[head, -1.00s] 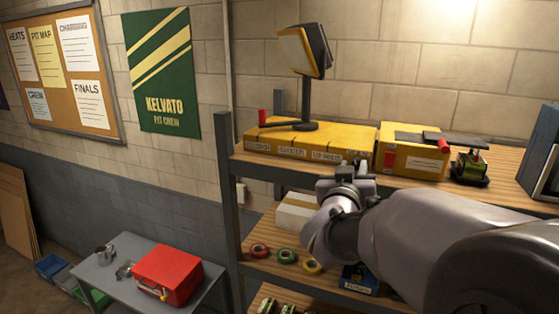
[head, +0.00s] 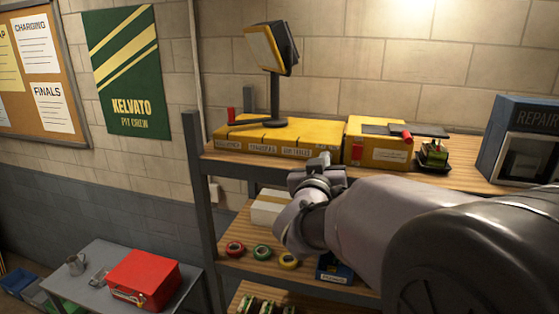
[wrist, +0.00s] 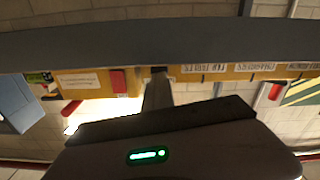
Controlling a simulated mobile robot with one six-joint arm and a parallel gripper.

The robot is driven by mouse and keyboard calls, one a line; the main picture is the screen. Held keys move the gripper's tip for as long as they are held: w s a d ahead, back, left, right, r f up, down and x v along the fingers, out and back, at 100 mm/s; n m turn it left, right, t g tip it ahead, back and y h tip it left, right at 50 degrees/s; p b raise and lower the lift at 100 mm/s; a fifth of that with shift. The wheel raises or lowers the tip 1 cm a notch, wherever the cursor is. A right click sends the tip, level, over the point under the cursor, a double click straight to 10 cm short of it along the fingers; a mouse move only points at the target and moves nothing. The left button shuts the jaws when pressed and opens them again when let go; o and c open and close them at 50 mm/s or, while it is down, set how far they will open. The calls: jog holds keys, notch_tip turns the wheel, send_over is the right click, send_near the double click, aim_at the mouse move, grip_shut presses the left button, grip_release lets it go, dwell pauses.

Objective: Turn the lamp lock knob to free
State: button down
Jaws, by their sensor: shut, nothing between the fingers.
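A lamp (head: 271,50) with a yellow-framed head stands on a dark post and round base on the top shelf, at the yellow boxes (head: 290,137). I cannot clearly make out a lock knob on it. A small red cylinder (head: 231,114) stands left of the lamp base; a red piece (wrist: 275,92) shows in the wrist view. My gripper (head: 319,164) is shut and empty in front of the top shelf's front edge, below and right of the lamp, apart from it. In the wrist view my gripper's narrow end (wrist: 158,75) points at the yellow boxes.
A yellow box (head: 380,152) with a dark flat piece and a red part stands right of centre. A green device (head: 433,154) and a blue-grey cabinet (head: 522,140) stand further right. Tape rolls (head: 262,252) and a white box (head: 269,209) are on the shelf below. A red case (head: 143,279) sits on a side table.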

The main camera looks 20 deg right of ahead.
jog(key=shift+d+f, duration=0.1)
jog(key=shift+f, duration=0.2)
dwell(0.6)
